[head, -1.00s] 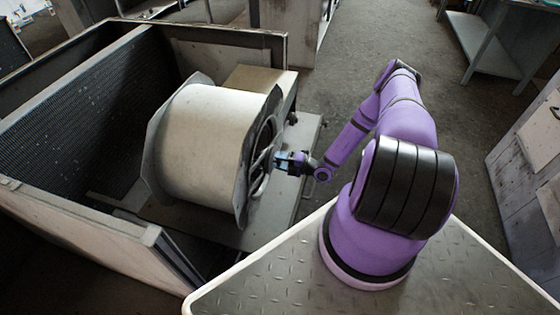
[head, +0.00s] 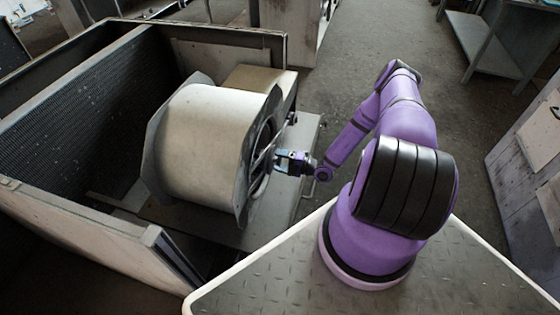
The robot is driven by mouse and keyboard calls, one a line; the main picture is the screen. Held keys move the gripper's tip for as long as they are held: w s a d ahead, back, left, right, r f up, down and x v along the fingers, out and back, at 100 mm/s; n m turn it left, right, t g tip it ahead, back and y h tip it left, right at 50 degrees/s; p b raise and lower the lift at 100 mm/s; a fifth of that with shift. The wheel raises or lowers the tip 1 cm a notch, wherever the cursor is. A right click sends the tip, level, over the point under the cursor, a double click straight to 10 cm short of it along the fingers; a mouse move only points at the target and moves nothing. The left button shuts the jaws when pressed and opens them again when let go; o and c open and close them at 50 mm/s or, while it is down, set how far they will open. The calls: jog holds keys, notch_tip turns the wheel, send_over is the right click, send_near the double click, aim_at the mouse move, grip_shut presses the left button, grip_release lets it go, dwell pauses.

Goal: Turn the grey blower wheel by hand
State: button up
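The grey blower wheel sits inside the round side opening of the pale drum-shaped blower housing (head: 200,130). Only its dark rim and spokes (head: 262,148) show, at a steep angle. My gripper (head: 277,161) is at this opening, coming in from the right, with its fingertips close to the spokes. Whether the fingers touch the wheel or are closed on a part of it is too small to tell.
The housing stands on a grey base plate (head: 306,140) in an open cabinet with a mesh filter panel (head: 85,110) on the left. A box (head: 255,82) sits behind the housing. The floor (head: 370,40) behind my arm is clear.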

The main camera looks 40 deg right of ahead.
jog(key=v, duration=1)
jog(key=shift+s+d, duration=0.25)
jog(key=shift+s, duration=0.1)
